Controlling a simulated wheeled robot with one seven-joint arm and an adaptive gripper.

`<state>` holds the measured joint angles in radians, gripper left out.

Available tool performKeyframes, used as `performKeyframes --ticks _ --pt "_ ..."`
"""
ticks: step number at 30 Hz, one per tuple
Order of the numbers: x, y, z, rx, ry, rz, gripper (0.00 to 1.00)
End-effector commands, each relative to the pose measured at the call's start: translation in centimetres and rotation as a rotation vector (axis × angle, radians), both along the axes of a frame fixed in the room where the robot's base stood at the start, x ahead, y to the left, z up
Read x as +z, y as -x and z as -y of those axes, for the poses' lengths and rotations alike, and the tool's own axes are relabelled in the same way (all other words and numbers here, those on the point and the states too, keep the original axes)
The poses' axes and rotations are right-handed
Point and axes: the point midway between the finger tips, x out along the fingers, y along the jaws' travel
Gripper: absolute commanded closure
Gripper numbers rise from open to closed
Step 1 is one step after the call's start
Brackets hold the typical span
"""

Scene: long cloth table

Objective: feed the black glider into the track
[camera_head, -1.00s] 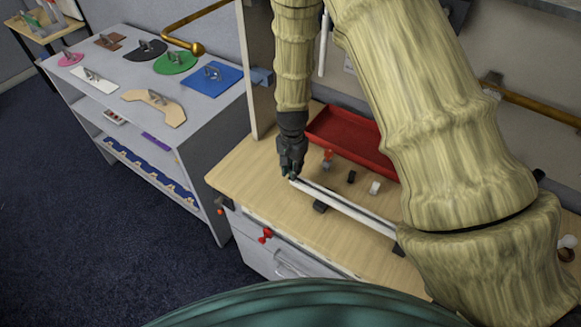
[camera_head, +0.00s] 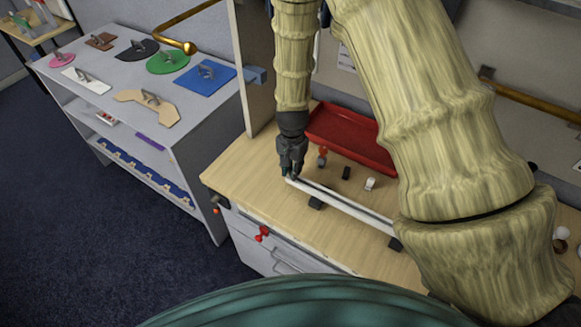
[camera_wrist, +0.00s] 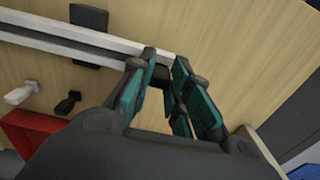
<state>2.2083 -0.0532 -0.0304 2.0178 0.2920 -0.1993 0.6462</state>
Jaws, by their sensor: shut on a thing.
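A long pale track (camera_head: 345,205) lies across the wooden table on black supports; it also shows in the wrist view (camera_wrist: 95,42). My gripper (camera_head: 290,176) points down at the track's left end in the head view. In the wrist view my gripper (camera_wrist: 165,78) has its teal-padded fingers closed around a small dark piece, the black glider (camera_wrist: 160,75), right at the track's end. The fingers cover most of it, so I cannot tell whether it is inside the track. Another small black piece (camera_wrist: 67,102) lies loose on the table beside the track.
A grey shelf (camera_head: 190,110) with flat coloured shapes stands left. The table's front edge is close to the track.

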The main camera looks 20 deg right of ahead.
Motion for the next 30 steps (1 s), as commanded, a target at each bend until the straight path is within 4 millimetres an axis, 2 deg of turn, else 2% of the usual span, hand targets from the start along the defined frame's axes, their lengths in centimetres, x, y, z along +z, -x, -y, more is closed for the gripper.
performKeyframes --ticks 30 --pt "0.0 1.5 1.2 0.000 0.000 0.000 1.00"
